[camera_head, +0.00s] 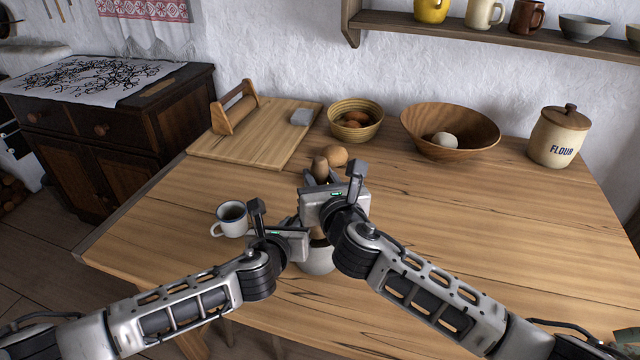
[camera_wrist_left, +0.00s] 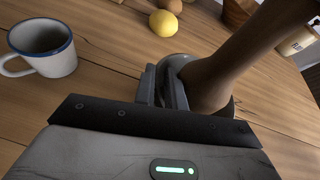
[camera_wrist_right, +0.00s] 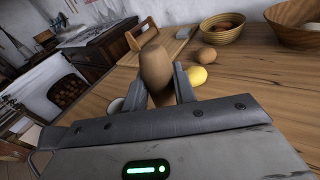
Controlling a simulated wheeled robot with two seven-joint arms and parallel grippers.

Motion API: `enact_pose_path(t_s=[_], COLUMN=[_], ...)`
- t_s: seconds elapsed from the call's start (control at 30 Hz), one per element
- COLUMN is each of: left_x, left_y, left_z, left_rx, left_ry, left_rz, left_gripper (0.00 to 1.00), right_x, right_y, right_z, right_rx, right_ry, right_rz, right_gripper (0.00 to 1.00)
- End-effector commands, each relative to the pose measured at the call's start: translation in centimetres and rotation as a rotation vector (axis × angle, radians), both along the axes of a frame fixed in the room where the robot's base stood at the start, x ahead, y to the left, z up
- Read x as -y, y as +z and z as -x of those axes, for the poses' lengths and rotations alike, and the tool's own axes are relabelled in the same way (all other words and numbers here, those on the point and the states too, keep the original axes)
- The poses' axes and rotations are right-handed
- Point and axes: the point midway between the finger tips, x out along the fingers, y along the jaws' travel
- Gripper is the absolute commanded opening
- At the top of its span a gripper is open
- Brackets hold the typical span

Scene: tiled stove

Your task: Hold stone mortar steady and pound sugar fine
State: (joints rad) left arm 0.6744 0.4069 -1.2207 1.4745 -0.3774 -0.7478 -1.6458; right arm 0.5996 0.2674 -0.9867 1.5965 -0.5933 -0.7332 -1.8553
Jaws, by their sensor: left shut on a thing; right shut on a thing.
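The pale stone mortar (camera_head: 318,262) stands on the wooden table near its front, partly hidden behind my grippers. Its grey rim (camera_wrist_left: 182,62) shows in the left wrist view. My left gripper (camera_wrist_left: 163,88) is shut on the mortar at its rim. My right gripper (camera_head: 322,180) is above the mortar, shut on the brown wooden pestle (camera_wrist_right: 156,70), whose rounded top sticks up between the fingers. In the left wrist view the pestle (camera_wrist_left: 235,62) slants down to the mortar. The mortar's inside and any sugar are hidden.
A white enamel mug (camera_head: 231,218) stands close left of my left gripper. Behind are an onion (camera_head: 335,155), a lemon (camera_wrist_right: 197,76), a basket (camera_head: 372,132), a wooden bowl (camera_head: 470,142), a flour jar (camera_head: 558,150) and a board (camera_head: 255,150). The table's right side is clear.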

Motion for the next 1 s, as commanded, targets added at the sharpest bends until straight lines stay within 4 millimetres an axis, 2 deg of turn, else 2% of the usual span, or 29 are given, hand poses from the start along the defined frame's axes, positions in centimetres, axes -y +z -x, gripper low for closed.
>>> enact_pose_path(t_s=[0.03,0.63,0.8,1.0], left_x=[-0.1,-0.1,-0.1,-0.1], left_y=[-0.7,-0.8,-0.8,-0.8], left_z=[0.3,0.3,0.3,0.3], left_rx=[-0.014,-0.013,-0.013,-0.013], left_ry=[0.001,0.000,0.000,0.000], left_rz=[-0.005,-0.006,-0.006,-0.006], left_gripper=[0.00,0.00,0.00,0.00], right_x=[0.0,0.0,0.0,0.0], right_y=[0.7,6.8,7.8,7.9], right_z=[0.0,0.0,0.0,0.0], right_rx=[0.005,0.005,0.003,0.002], right_ry=[0.003,0.002,0.002,0.002], right_rz=[-0.001,-0.002,0.000,0.000], right_gripper=[0.04,0.04,0.04,0.04])
